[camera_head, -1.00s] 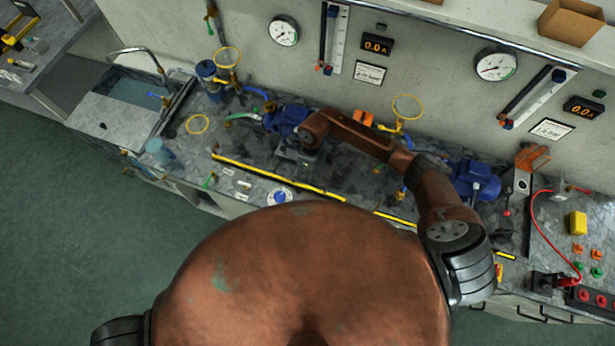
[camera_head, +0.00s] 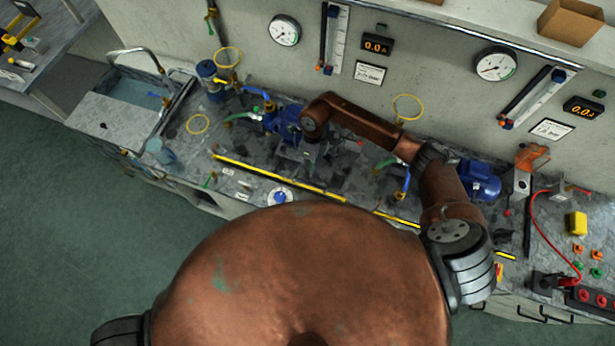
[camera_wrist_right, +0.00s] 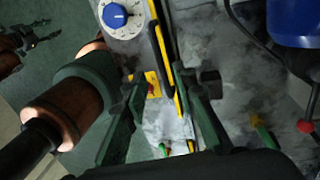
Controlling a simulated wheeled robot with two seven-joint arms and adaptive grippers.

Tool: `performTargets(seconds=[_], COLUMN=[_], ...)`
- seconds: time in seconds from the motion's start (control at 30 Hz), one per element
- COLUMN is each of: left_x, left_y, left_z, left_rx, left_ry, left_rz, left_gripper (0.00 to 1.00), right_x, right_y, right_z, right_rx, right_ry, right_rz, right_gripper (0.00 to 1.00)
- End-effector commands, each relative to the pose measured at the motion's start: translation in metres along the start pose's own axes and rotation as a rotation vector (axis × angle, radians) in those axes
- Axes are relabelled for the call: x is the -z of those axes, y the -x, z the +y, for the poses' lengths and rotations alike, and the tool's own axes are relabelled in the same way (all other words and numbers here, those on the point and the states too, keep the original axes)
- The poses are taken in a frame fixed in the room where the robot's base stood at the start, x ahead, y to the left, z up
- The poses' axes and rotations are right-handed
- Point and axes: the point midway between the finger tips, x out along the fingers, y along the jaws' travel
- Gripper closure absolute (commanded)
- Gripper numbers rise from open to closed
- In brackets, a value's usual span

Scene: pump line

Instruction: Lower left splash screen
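The left splash screen shows as a long yellow-and-black edge (camera_head: 262,172) along the front of the bench. Any clear panel is too faint to make out, so I cannot tell its tilt. My right gripper (camera_head: 308,154) is above the bench behind this edge, in front of the left blue pump (camera_head: 285,120). In the right wrist view its two dark green fingers (camera_wrist_right: 157,74) are apart, with the yellow-and-black edge (camera_wrist_right: 168,60) running between and beyond them. I see no contact. My left gripper (camera_wrist_right: 30,40) shows small over the floor, its fingers apart.
A blue-knobbed dial (camera_head: 280,197) sits in front of the edge. A second yellow-and-black edge (camera_head: 450,238) continues to the right. The sink (camera_head: 135,92) is at left.

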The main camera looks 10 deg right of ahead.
Motion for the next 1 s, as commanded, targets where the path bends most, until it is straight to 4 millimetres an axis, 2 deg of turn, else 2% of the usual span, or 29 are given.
performTargets(seconds=[0.03, 0.2, 0.4, 0.8, 0.87, 1.0], left_x=[0.000, 0.000, -0.001, -0.001, -0.001, -0.005], left_y=[0.000, 0.000, 0.000, -0.002, -0.007, -0.038], left_z=[0.000, 0.001, 0.001, 0.001, 0.001, 0.003], left_rx=[0.000, -0.001, -0.001, -0.001, -0.001, -0.001], left_ry=[0.000, 0.000, 0.000, 0.000, 0.000, 0.000], left_rz=[0.000, -0.001, -0.001, -0.001, -0.001, -0.003], left_gripper=[0.60, 0.60, 0.60, 0.60, 0.60, 0.60], right_x=[-0.001, 0.000, 0.000, 0.000, 0.000, 0.002], right_y=[0.013, 0.043, 0.062, 0.065, 0.062, 0.049], right_z=[-0.001, -0.001, 0.000, 0.000, -0.001, -0.005], right_rx=[0.004, 0.001, -0.001, -0.001, 0.001, 0.006], right_ry=[0.001, 0.001, 0.001, 0.000, 0.001, 0.002], right_rz=[-0.002, -0.001, 0.000, 0.000, -0.001, -0.006], right_gripper=[0.74, 0.74, 0.74, 0.74, 0.74, 0.74])
